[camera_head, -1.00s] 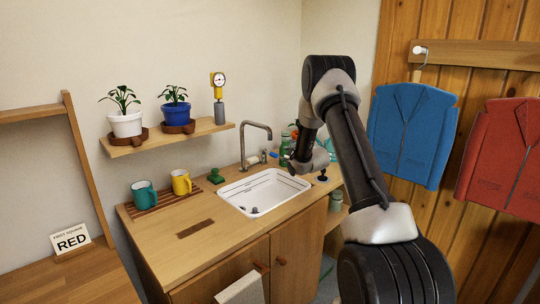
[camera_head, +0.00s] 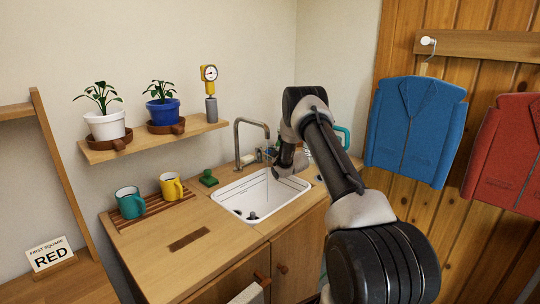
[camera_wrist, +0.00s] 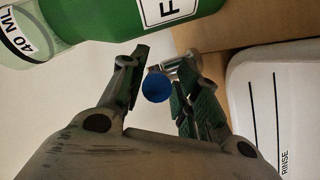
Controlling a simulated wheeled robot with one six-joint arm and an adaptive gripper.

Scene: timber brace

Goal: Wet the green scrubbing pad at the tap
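The green scrubbing pad (camera_head: 208,180), a small block with a raised grip, sits on the counter left of the sink. The grey tap (camera_head: 238,145) stands behind the white sink (camera_head: 250,190), its spout arching over it. My gripper reaches the back right of the sink in the head view, where its fingers are largely hidden by my arm. In the wrist view my gripper (camera_wrist: 158,75) is open and empty. A round blue knob (camera_wrist: 157,88) on a grey metal stem shows between and beyond its fingers. I cannot tell whether they touch it.
Teal and yellow mugs (camera_head: 130,202) (camera_head: 171,186) stand on a slatted rack at left. A shelf (camera_head: 155,139) with potted plants hangs above.

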